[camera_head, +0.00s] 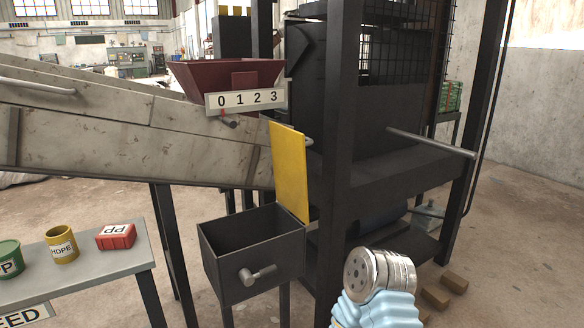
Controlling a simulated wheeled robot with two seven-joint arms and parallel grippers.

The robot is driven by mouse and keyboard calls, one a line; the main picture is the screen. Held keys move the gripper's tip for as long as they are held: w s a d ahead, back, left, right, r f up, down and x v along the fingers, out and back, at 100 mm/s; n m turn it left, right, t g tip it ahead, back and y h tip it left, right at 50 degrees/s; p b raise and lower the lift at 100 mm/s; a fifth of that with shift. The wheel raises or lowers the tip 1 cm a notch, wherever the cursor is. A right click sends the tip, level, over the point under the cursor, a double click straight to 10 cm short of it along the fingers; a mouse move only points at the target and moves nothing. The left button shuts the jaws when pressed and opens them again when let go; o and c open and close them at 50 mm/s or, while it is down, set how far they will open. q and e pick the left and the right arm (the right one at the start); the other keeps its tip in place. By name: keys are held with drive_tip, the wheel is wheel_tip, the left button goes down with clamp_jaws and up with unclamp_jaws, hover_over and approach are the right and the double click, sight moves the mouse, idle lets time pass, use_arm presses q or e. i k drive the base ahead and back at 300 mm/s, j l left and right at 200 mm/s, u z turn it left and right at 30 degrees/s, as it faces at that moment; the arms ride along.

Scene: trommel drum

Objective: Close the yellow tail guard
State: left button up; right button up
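The yellow tail guard (289,172) is a flat panel standing nearly upright, tilted slightly, at the right end of the conveyor (130,135). Its lower edge meets the right rim of an open dark box (230,270), whose inside shows. I cannot tell whether a hinge joins them. A grey knob handle (257,275) sticks out of the box front. A pale blue and silver part, which looks like my arm, shows at the bottom right, in front of the black frame. No gripper fingers show, and neither gripper is in view.
A dark red hopper (228,75) with a "0 1 2 3" plate stands above the conveyor. A black frame post (338,150) rises right of the guard. A side table (80,275) at the left holds small bins. A grey bar (430,143) juts from the machine.

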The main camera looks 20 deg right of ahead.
sight(288, 151)
drive_tip(key=i+l+u, duration=0.2)
drive_tip(key=l+u, duration=0.2)
drive_tip(key=l, duration=1.05)
drive_tip(key=l+u, duration=0.45)
drive_tip(key=l, duration=1)
drive_tip(key=k+z, duration=0.15)
drive_tip(key=z, duration=0.15)
